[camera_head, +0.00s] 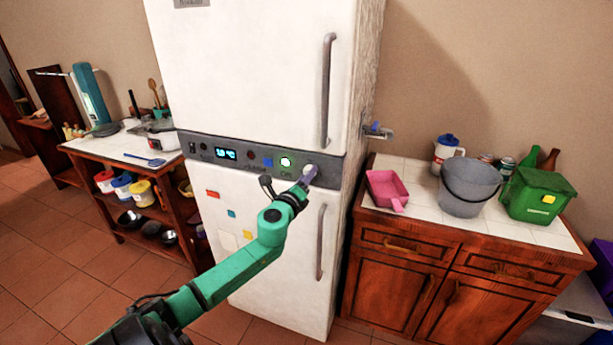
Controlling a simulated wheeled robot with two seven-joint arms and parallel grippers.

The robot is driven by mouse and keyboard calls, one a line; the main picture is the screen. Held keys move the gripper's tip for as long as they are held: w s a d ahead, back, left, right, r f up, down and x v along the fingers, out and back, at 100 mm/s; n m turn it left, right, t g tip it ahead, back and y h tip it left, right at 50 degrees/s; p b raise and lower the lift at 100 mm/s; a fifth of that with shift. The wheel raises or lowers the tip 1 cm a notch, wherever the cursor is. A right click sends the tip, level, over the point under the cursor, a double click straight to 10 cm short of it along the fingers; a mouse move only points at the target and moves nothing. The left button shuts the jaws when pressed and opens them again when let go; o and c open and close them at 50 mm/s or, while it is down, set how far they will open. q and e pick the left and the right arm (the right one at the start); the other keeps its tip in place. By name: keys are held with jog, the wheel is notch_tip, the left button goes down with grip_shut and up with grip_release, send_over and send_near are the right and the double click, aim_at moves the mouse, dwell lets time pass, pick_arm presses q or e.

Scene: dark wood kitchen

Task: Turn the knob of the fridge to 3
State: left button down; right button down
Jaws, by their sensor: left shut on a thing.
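The white fridge (245,75) stands upright in the middle of the head view, with a dark control strip (225,154) between its upper and lower doors. The strip has a small lit blue display (226,154), a green lit button (286,162) and a knob (311,170) near its right end. My left gripper (305,181), on the green arm, reaches up to the knob and is shut on it. The fingers partly cover the knob, and its setting is too small to read. My right gripper is not in view.
Two long grey handles (327,90) run down the right side of the fridge doors. A counter (430,208) on the right holds a pink dustpan (386,188), a grey bucket (468,190) and a green bin (538,195). A shelf table (125,150) stands left.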

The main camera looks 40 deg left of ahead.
pick_arm(q)
jog(key=m+p, duration=0.1)
jog(key=m, duration=0.5)
jog(key=shift+m, duration=0.3)
dwell(0.4)
jog(key=shift+c, duration=1.9)
grip_release()
jog(key=b+v, duration=0.1)
jog(key=v, duration=1.3)
jog(key=shift+s, duration=0.3)
